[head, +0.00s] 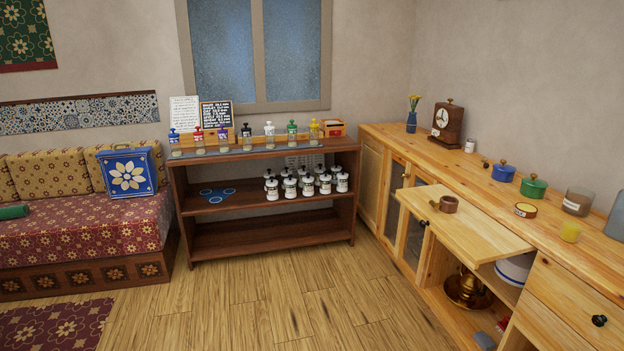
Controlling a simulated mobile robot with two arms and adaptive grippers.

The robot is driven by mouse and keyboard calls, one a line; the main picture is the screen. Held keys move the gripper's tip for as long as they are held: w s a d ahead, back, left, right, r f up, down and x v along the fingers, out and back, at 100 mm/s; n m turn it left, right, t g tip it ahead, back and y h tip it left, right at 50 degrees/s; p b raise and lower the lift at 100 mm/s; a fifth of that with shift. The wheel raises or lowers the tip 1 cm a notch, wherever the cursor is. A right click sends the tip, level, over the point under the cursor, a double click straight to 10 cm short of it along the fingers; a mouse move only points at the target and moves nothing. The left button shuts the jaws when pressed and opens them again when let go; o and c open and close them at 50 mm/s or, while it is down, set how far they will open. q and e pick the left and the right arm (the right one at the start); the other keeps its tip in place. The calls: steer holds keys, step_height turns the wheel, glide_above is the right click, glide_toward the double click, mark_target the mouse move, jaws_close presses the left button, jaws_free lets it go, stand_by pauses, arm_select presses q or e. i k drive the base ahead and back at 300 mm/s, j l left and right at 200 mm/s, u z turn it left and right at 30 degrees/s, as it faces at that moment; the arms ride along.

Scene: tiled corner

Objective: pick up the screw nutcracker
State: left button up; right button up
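A small brown wooden cup-shaped piece (449,204) with a knob sticking out at its left side lies on the pale pull-out board (470,228) of the right-hand cabinet. It looks like the screw nutcracker, though it is small in this view. It stands clear of other things on the board. Neither of my grippers shows in the head view.
The wooden cabinet top (400,144) behind holds a clock (447,125), a blue pot (503,173), a green pot (533,187) and a glass jar (577,202). Below the board is an open compartment with a brass object (467,289). The plank floor (270,305) ahead is clear.

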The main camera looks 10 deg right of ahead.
mark_target(450, 204)
steer(key=i+z, duration=0.1)
steer(key=i, duration=0.9)
steer(key=i+j, duration=0.2)
steer(key=i, duration=0.8)
steer(key=i+z, duration=0.6)
steer(key=z, duration=0.2)
steer(key=i+j+z, duration=0.2)
steer(key=z, duration=0.25)
steer(key=i+j+z, duration=0.25)
steer(key=z, duration=0.15)
steer(key=i+j+z, duration=0.25)
steer(key=z, duration=0.15)
steer(key=j, duration=0.1)
